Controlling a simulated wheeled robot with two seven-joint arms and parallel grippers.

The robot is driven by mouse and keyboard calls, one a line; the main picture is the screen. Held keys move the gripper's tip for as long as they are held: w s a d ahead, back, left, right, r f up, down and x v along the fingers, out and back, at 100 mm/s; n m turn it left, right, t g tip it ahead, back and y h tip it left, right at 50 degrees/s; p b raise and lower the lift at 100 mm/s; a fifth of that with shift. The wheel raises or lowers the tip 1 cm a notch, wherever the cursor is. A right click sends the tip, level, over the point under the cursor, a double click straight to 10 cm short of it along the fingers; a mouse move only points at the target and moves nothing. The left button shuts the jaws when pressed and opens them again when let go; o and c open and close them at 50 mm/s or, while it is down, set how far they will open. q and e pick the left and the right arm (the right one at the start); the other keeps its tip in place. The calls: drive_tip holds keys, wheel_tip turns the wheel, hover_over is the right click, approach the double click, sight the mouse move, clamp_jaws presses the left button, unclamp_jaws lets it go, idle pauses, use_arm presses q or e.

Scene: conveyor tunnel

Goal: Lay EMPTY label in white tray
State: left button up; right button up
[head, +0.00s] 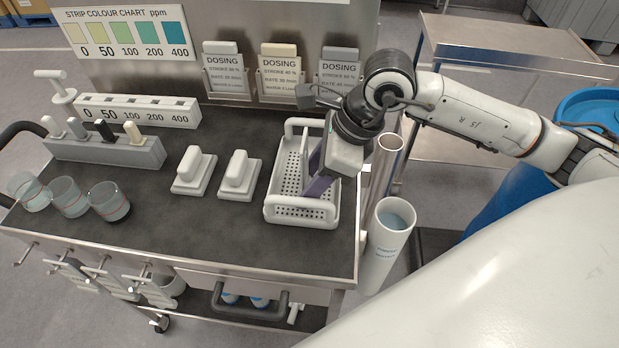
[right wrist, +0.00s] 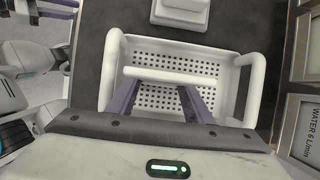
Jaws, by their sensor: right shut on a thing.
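The white tray (head: 272,212) is a perforated basket with raised end handles at the right of the bench top. My right gripper (head: 318,183) comes down over its right side, with purple fingers inside the rim. In the right wrist view, a pale bar (right wrist: 170,78) crosses the fingertips above the perforated floor. I take it for the EMPTY label seen edge-on, shut in the gripper; no lettering shows. I cannot tell whether it touches the floor. My left gripper (right wrist: 55,10) shows only at the top left of the right wrist view, its purple fingers apart, nothing seen between them.
Two white handled blocks (head: 193,171) (head: 240,175) stand left of the tray. Several DOSING cards (head: 281,78) stand in holders behind it. Clear cups (head: 109,201) and a grey rack (head: 105,153) are at the left. A white tube (head: 386,245) stands right of the bench.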

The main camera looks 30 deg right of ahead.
drive_tip(key=shift+f, duration=0.15)
drive_tip(key=o, duration=1.2)
drive_tip(key=v, duration=1.2)
drive_tip(key=shift+s, duration=0.1)
